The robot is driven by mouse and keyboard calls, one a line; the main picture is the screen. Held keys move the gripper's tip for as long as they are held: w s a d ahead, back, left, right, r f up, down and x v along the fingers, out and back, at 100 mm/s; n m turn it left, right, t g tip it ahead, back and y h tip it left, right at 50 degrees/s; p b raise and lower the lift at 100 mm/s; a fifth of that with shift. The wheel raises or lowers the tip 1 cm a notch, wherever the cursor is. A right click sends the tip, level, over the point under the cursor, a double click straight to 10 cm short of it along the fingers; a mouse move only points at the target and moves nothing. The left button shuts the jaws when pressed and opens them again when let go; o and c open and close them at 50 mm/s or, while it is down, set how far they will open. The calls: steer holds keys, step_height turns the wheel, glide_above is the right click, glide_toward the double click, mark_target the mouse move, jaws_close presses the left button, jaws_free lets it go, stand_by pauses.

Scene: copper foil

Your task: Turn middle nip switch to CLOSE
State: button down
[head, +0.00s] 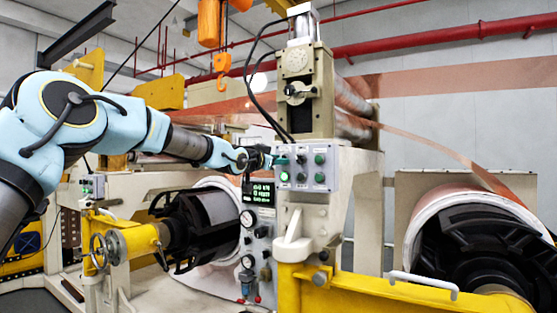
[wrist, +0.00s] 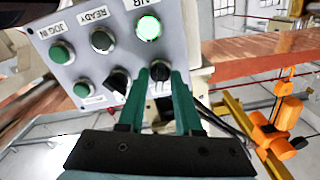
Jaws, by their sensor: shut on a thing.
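A grey control panel (head: 330,170) on the cream machine column carries two rows of buttons and switches. It shows upside down in the wrist view (wrist: 70,78). My gripper (wrist: 159,86) has its green fingers on both sides of a black switch knob (wrist: 160,70), which is at the panel's upper left in the head view. Its tips hide part of the knob, and its set position cannot be told. A second black switch knob (wrist: 118,82) sits beside it, apart from the fingers. The switch labels are too small or hidden to read. My gripper (head: 268,160) comes from the left in the head view.
A lit green button (wrist: 149,28) and other buttons share the panel. A dark display box (head: 259,191) stands just below my gripper. An orange hoist (head: 209,24) hangs above. A copper foil strip (head: 430,145) runs to the roll at right. Black cables (head: 256,85) hang near the column.

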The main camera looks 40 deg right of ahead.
steer(key=shift+f+n+b, duration=0.1)
steer(key=shift+n+b, duration=1.2)
steer(key=shift+n, duration=3.6)
steer(key=c, duration=0.9)
jaws_free()
steer(key=shift+c, duration=0.2)
steer(key=shift+a, duration=0.15)
steer(key=b+v, duration=0.5)
steer(key=v, duration=0.5)
steer(key=shift+a, duration=0.25)
steer(key=shift+s, duration=0.1)
